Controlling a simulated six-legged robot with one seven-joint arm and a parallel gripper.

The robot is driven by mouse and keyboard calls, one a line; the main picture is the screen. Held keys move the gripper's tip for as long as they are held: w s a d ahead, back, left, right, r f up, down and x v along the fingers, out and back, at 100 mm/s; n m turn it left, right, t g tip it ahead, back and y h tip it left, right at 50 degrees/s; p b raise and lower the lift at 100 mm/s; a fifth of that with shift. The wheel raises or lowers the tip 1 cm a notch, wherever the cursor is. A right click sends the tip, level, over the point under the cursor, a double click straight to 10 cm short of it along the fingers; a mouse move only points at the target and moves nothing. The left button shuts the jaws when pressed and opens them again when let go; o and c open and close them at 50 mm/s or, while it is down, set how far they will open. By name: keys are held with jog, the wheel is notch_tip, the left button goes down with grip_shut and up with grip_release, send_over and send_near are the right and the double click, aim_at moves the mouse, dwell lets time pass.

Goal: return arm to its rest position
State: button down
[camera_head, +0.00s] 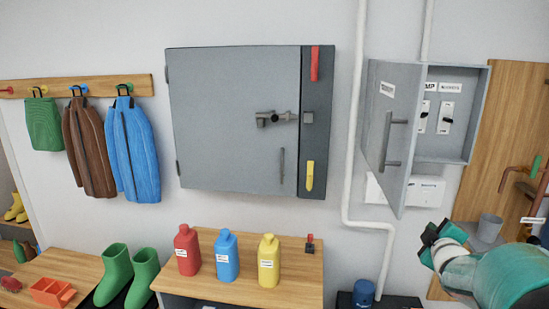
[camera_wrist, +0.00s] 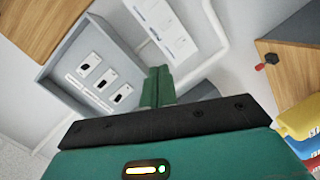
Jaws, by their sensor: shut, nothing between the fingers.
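My arm comes in from the lower right of the head view, green with a white joint. My gripper (camera_head: 432,236) is at its end, in front of the wall below the open grey electrical box (camera_head: 478,105). In the wrist view my gripper (camera_wrist: 157,85) shows two green fingers closed together with nothing between them. The electrical box also shows in the wrist view (camera_wrist: 62,75), tilted, with several switches. My gripper does not visibly touch anything.
The box door (camera_head: 388,135) stands open toward me, left of my arm. A white pipe (camera_head: 352,150) runs down the wall. A closed grey cabinet (camera_head: 235,120) hangs left. Red, blue and yellow bottles stand on a wooden bench (camera_head: 300,262). A grey cup (camera_head: 489,228) is near my arm.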

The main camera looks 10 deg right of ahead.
jog(key=s+a+m+g+y, duration=0.2)
jog(key=s+a+m, duration=0.15)
jog(key=a, duration=0.65)
jog(key=s+a+m+g+y, duration=0.1)
jog(key=s+a+m+g, duration=0.2)
jog(key=a, duration=0.7)
jog(key=s+a+f+m+g+y, duration=0.1)
jog(key=s+a+f+g+y, duration=0.2)
jog(key=s+a, duration=1)
jog(key=shift+s+g+y, duration=0.4)
jog(key=shift+s+g, duration=0.1)
jog(key=shift+s, duration=0.7)
jog(key=shift+f+m, duration=0.1)
jog(key=shift+m, duration=0.25)
